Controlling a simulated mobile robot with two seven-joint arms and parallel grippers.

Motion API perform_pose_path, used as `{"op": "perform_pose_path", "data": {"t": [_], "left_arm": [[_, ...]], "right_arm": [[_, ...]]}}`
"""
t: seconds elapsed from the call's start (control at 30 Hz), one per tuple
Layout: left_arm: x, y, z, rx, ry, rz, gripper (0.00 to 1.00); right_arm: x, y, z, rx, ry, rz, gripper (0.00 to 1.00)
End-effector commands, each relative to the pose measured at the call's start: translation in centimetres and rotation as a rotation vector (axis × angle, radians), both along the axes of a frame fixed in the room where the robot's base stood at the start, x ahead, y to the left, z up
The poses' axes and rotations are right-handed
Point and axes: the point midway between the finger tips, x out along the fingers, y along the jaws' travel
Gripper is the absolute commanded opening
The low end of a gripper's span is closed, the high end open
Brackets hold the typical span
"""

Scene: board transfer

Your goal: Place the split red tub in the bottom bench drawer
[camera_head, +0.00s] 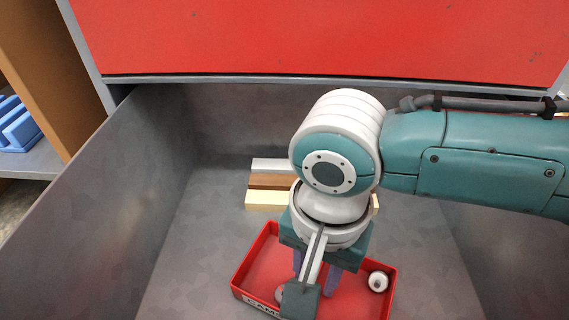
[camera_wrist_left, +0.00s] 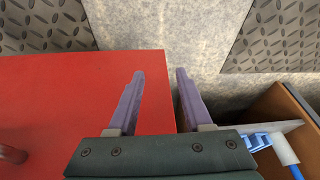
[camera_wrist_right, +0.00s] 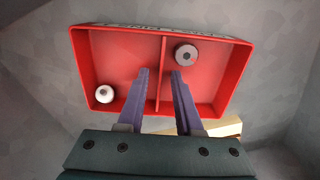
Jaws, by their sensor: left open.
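The split red tub (camera_head: 250,262) lies on the floor of the open grey drawer (camera_head: 190,225). In the right wrist view its divider (camera_wrist_right: 163,55) separates two compartments. A white round piece (camera_wrist_right: 105,93) lies in the left one and a grey ring-like piece (camera_wrist_right: 186,55) in the right one. My right gripper (camera_wrist_right: 160,72) points down into the tub, its fingers apart, one on each side of the divider, with gaps showing. My left gripper (camera_wrist_left: 160,75) is open and empty, near the edge of a red panel (camera_wrist_left: 70,95); it is outside the head view.
Wooden and grey blocks (camera_head: 262,197) lie behind the tub in the drawer. A red front (camera_head: 320,40) overhangs the drawer's back. A brown shelf unit (camera_head: 50,75) with blue items (camera_head: 18,125) stands at left. Drawer floor left of the tub is bare.

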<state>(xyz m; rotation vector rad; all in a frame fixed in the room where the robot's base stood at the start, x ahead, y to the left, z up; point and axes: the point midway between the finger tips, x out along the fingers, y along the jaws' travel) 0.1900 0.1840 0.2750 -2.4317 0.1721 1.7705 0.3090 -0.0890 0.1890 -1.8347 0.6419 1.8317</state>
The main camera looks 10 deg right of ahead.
Motion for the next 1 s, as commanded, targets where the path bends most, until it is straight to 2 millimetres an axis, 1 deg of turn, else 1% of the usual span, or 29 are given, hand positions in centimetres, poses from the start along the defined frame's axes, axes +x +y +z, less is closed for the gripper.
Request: {"op": "perform_pose_path", "data": {"t": [0.03, 0.17, 0.4, 0.5, 0.6, 0.7, 0.8, 1.0], "left_arm": [[0.0, 0.0, 0.2, -0.002, 0.000, 0.002, 0.50], [0.0, -0.1, 2.2, -0.005, 0.001, 0.004, 0.50], [0.0, -0.2, 6.9, -0.008, 0.000, 0.006, 0.50], [0.0, -0.2, 8.4, -0.008, -0.001, 0.006, 0.50], [0.0, -0.2, 9.6, -0.008, -0.001, 0.006, 0.50], [0.0, -0.2, 10.2, -0.008, -0.001, 0.005, 0.50], [0.0, -0.2, 10.5, -0.007, -0.001, 0.004, 0.50], [0.0, 0.0, 10.4, 0.000, -0.001, 0.001, 0.50]], "right_arm": [[0.1, 0.0, 0.4, 0.000, -0.002, 0.001, 0.34], [0.0, 0.0, 2.5, 0.001, -0.001, 0.000, 0.34], [0.0, 0.1, 7.7, 0.001, 0.000, 0.001, 0.34], [-0.1, 0.0, 9.6, 0.001, 0.001, 0.000, 0.34], [0.0, 0.1, 11.0, 0.001, 0.000, 0.000, 0.34], [-0.1, 0.0, 11.8, 0.000, 0.001, 0.001, 0.34], [0.0, 0.0, 12.2, 0.000, 0.001, 0.000, 0.34], [0.0, 0.0, 12.2, 0.001, 0.001, 0.000, 0.34]]}}
